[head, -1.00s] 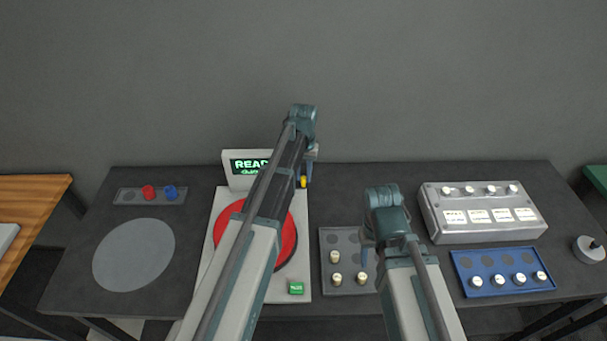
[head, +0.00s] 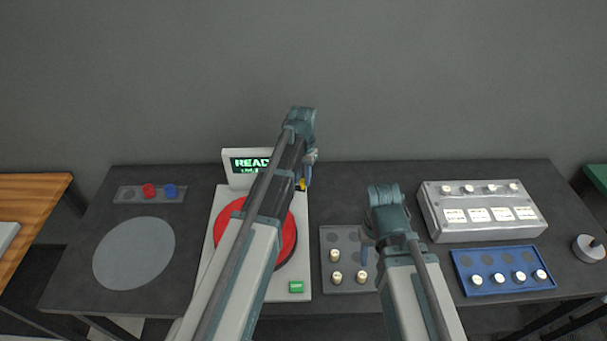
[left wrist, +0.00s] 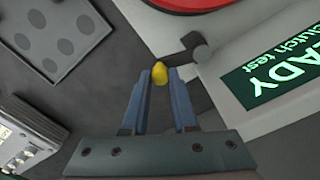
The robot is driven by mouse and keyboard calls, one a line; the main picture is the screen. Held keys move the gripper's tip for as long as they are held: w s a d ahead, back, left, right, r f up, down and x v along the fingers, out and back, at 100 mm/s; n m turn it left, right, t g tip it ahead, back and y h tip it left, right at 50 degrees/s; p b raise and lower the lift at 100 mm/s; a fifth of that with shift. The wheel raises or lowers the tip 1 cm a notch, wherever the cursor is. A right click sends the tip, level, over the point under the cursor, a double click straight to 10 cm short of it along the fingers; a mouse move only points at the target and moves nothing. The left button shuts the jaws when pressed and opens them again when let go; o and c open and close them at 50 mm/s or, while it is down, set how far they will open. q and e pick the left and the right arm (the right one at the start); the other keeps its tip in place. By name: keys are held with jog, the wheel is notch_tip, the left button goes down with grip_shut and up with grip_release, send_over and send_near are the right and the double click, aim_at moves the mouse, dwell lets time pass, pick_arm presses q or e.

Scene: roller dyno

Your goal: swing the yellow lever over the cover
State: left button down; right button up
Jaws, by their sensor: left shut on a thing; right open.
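The yellow lever tip (left wrist: 159,73) sits between the two fingers of my left gripper (left wrist: 160,98) in the left wrist view; the gripper is shut on it. In the head view a bit of the yellow lever (head: 302,185) shows below my left gripper (head: 309,170), at the back right of the machine. The red round cover (head: 289,240) lies on the white machine base (head: 303,274), partly hidden by my left arm. In the left wrist view a dark pivot piece (left wrist: 196,49) is beside the lever tip. My right gripper (head: 368,249) is open above the grey peg tray.
The machine's READY screen (head: 247,164) stands at its back. A grey tray (head: 346,287) with cream pegs is right of the machine. A metal box (head: 485,233) and a blue tray (head: 500,290) stand further right. A grey disc (head: 134,253) lies at the left.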

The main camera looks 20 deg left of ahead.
pick_arm(q)
jog(key=s+a+m, duration=0.2)
jog(key=m, duration=0.3)
jog(key=s+a+m, duration=0.1)
jog(key=s+m, duration=0.1)
jog(key=m, duration=0.4)
jog(key=s+a+m, duration=0.2)
jog(key=m, duration=0.3)
jog(key=shift+a, duration=0.3)
jog(key=shift+a+m, duration=0.55)
jog(key=shift+m, duration=0.55)
jog(key=shift+a+m, duration=0.5)
jog(key=shift+m, duration=0.6)
jog(key=c, duration=0.7)
grip_release()
jog(key=shift+a, duration=0.1)
